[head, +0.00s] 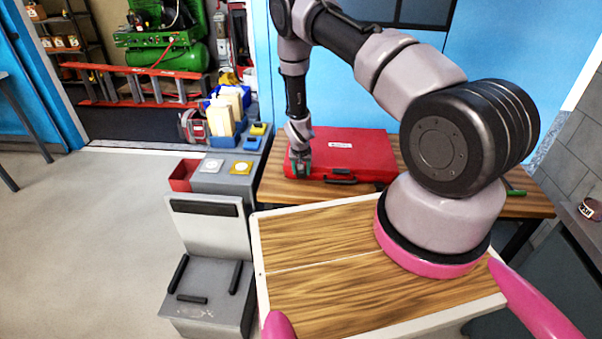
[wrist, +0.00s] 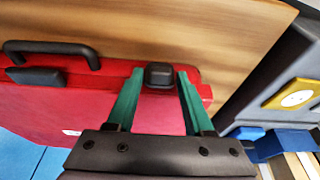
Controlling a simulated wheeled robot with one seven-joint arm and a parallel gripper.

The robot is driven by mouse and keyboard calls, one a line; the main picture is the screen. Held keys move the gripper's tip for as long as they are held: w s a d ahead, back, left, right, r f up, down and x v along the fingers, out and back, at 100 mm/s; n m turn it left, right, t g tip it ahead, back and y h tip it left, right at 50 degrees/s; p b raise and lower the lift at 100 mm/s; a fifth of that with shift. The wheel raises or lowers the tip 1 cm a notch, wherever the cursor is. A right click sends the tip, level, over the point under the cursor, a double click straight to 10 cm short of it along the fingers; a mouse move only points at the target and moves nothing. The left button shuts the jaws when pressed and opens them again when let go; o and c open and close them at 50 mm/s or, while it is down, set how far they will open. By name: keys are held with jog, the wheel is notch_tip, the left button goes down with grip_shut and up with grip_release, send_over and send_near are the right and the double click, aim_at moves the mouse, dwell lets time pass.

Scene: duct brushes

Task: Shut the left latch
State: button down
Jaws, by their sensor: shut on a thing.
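A red case (head: 352,150) lies closed on the wooden table, and it also shows in the wrist view (wrist: 60,112). My gripper (head: 300,172) is at the case's near left corner in the head view. In the wrist view, the green fingers of my gripper (wrist: 160,76) stand on either side of the small black left latch (wrist: 160,75) at the case's edge, shut on it. The head view hides this latch behind my gripper. Whether the latch is fully down cannot be told.
The case's black handle (wrist: 55,47) and a black block (wrist: 36,77) beside it are left of my gripper in the wrist view. A grey cabinet (head: 225,180) with blue bins stands left of the wooden table (head: 275,187).

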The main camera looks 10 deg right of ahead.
jog(key=shift+w+g, duration=0.15)
jog(key=shift+g, duration=0.15)
dwell(0.4)
jog(key=c, duration=0.6)
grip_release()
jog(key=d+v, duration=0.1)
jog(key=v, duration=0.9)
jog(key=shift+a+r, duration=0.4)
jog(key=shift+r, duration=0.05)
